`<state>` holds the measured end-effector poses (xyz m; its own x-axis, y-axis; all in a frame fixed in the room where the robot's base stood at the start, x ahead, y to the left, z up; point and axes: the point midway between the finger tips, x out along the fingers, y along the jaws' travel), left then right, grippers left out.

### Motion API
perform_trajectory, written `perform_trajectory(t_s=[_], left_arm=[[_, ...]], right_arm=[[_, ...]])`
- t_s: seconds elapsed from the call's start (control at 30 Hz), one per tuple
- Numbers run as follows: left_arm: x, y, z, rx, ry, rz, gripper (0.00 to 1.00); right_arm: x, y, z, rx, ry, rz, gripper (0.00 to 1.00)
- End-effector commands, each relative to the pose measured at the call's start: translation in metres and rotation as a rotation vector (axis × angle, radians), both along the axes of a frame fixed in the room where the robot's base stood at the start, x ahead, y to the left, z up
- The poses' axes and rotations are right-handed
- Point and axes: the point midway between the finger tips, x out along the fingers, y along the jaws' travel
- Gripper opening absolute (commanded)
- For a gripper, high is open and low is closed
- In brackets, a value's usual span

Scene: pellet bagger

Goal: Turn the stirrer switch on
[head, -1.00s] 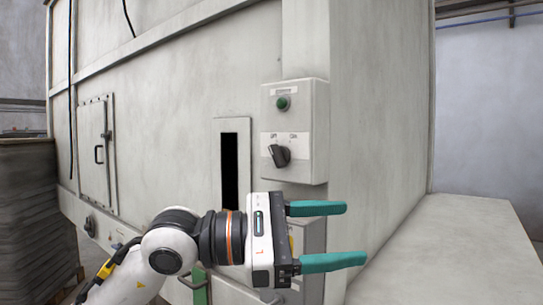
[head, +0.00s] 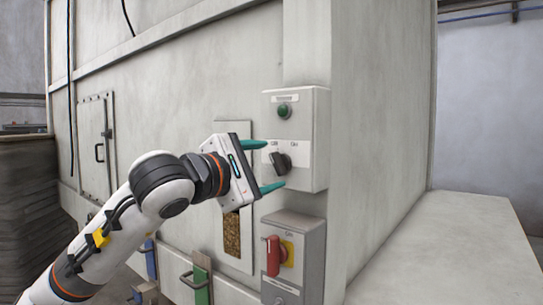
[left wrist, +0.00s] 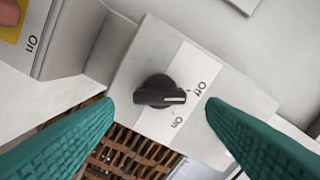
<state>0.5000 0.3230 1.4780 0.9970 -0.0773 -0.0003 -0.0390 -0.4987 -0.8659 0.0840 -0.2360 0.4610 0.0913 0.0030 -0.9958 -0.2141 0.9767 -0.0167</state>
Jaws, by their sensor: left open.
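The stirrer switch is a black rotary knob (head: 281,162) on a pale grey box (head: 318,140) with a white Off/On label. In the left wrist view the knob (left wrist: 160,90) shows a white line that points closest to the Off mark. My left gripper (head: 272,166) is open, with its teal fingers reaching toward the knob from the left. In the left wrist view the fingertips (left wrist: 159,104) are on either side of the knob, with gaps; I cannot tell how deep they reach. My right gripper is out of view.
A green button (head: 283,111) sits above the knob. Below is a grey box with a red handle (head: 273,255) on a yellow plate. A sight window (head: 232,235) shows brown pellets. A green handle plate (head: 202,285) is lower left. A pale surface (head: 450,250) lies at right.

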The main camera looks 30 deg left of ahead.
Motion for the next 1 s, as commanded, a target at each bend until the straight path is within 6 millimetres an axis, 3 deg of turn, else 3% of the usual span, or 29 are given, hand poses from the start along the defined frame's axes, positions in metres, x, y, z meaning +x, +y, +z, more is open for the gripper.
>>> perform_trajectory(t_s=[0.2, 0.5, 0.57, 0.8, 1.0], left_arm=[[0.021, -0.002, 0.000, 0.000, 0.002, -0.001, 0.65], [0.023, -0.002, -0.001, 0.001, 0.000, -0.001, 0.65], [0.023, -0.002, -0.001, 0.001, 0.000, -0.001, 0.59], [0.023, -0.002, -0.001, 0.000, 0.000, -0.001, 0.21], [0.023, -0.002, -0.001, 0.012, -0.001, -0.001, 0.21]], right_arm=[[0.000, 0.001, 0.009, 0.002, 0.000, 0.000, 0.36], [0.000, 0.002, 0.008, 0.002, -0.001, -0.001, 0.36], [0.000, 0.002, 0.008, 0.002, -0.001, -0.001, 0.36], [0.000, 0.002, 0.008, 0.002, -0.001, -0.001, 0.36], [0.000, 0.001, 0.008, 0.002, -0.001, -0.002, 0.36]])
